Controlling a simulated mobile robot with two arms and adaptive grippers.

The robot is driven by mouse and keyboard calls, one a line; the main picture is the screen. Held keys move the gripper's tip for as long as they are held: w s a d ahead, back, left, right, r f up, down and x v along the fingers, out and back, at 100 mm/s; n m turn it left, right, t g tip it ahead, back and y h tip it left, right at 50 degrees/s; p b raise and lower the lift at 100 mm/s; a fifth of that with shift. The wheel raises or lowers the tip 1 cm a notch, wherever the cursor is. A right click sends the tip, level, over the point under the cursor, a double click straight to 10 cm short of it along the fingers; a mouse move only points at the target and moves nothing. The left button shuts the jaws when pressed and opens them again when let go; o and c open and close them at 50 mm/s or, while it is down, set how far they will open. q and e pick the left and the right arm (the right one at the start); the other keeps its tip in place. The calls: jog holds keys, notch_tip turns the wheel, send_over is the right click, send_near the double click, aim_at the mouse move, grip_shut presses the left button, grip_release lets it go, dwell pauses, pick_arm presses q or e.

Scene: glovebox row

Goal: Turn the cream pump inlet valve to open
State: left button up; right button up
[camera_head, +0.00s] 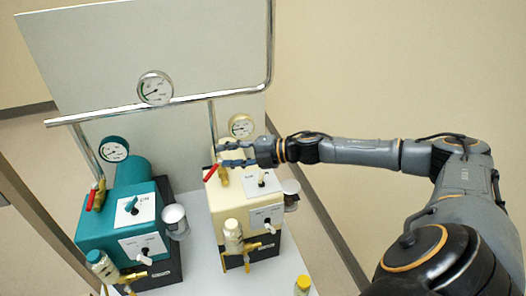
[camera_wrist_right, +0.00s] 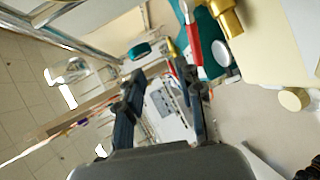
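The cream pump (camera_head: 230,207) stands right of the teal pump in the head view. Its inlet valve has a brass body (camera_head: 223,176) and a red lever (camera_head: 211,172) slanting down to the left. My right gripper (camera_head: 222,154) reaches in from the right, just above the lever, with its two fingers apart. In the right wrist view the gripper (camera_wrist_right: 160,82) is open, with nothing held between the fingers. A red lever (camera_wrist_right: 193,38) and brass valve body (camera_wrist_right: 229,14) show by the right-hand finger; I cannot tell whether they touch. My left gripper is out of view.
The teal pump (camera_head: 108,228) has its own red lever (camera_head: 92,199) and a gauge (camera_head: 114,149). A cream gauge (camera_head: 241,125) stands close behind my right gripper. A metal pipe (camera_head: 190,99) crosses above. A yellow-capped bottle (camera_head: 302,286) stands at the front.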

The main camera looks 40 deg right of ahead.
jog(key=s+d+b, duration=0.1)
jog(key=d+b, duration=0.1)
jog(key=s+d+b, duration=0.1)
jog(key=d+b, duration=0.2)
jog(key=s+d+b, duration=0.2)
jog(key=b, duration=0.1)
jog(key=shift+s+d+r, duration=0.1)
jog(key=shift+d+r, duration=0.05)
jog(key=shift+r, duration=0.1)
jog(key=shift+s+d+r, duration=0.2)
jog(key=shift+d+r, duration=0.05)
jog(key=shift+r, duration=0.05)
dwell(0.5)
